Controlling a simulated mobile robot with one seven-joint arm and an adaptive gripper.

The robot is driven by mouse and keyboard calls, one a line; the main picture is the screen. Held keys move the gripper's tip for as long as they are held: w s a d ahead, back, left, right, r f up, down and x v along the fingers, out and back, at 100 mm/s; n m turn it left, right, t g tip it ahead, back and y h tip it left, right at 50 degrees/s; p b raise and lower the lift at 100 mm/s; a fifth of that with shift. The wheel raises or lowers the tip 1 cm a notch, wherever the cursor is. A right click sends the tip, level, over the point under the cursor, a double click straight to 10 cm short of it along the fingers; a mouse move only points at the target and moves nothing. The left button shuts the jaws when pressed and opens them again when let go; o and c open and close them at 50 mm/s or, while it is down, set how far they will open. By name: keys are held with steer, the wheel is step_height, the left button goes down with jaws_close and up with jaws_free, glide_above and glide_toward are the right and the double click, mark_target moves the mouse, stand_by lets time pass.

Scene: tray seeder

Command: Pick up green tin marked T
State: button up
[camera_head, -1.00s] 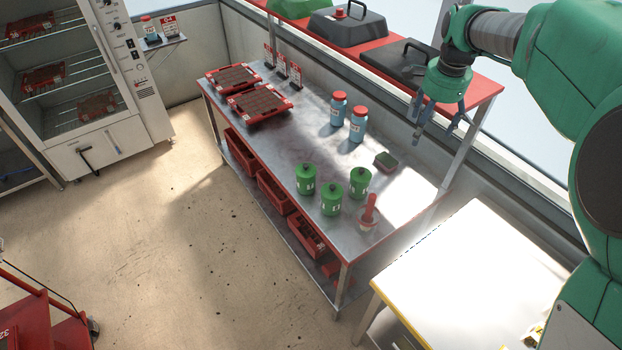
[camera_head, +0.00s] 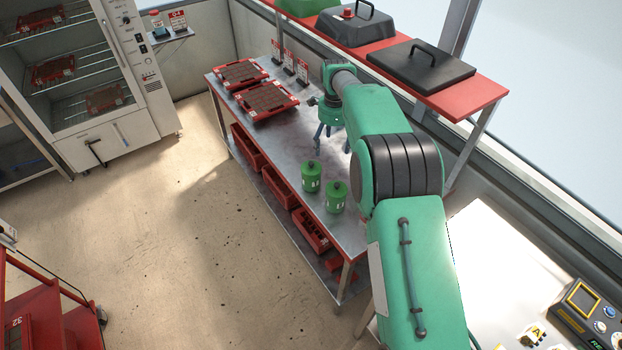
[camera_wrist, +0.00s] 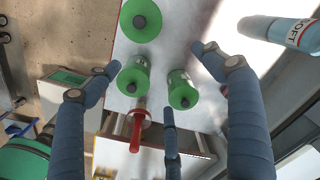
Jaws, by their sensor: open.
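Two green tins with dark knobs and white labels show in the head view, one at the left (camera_head: 311,178) and one nearer the front (camera_head: 336,197), on the metal table (camera_head: 292,142). The wrist view shows three tins: one at the top (camera_wrist: 140,20), one at centre left (camera_wrist: 133,75) and one at centre right (camera_wrist: 183,88). I cannot read which is marked T. The third tin is hidden behind my arm in the head view. My gripper (camera_head: 332,138) is open and empty above the table; in the wrist view its spread fingers (camera_wrist: 160,76) surround the lower two tins without visible contact.
A red-handled tool (camera_wrist: 137,128) stands close to the tins. A blue bottle (camera_wrist: 284,30) is at the upper right of the wrist view. Red seed trays (camera_head: 266,102) lie at the table's far end. A red shelf (camera_head: 470,98) runs along the window side.

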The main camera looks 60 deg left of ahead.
glide_above(312, 168)
steer(key=shift+m, duration=0.3)
steer(key=f, duration=0.6)
steer(key=shift+a+f, duration=0.2)
steer(key=shift+a, duration=0.1)
steer(key=shift+w, duration=0.1)
steer(key=shift+f, duration=4.3)
steer(key=shift+f+b, duration=0.55)
steer(key=shift+f, duration=2.05)
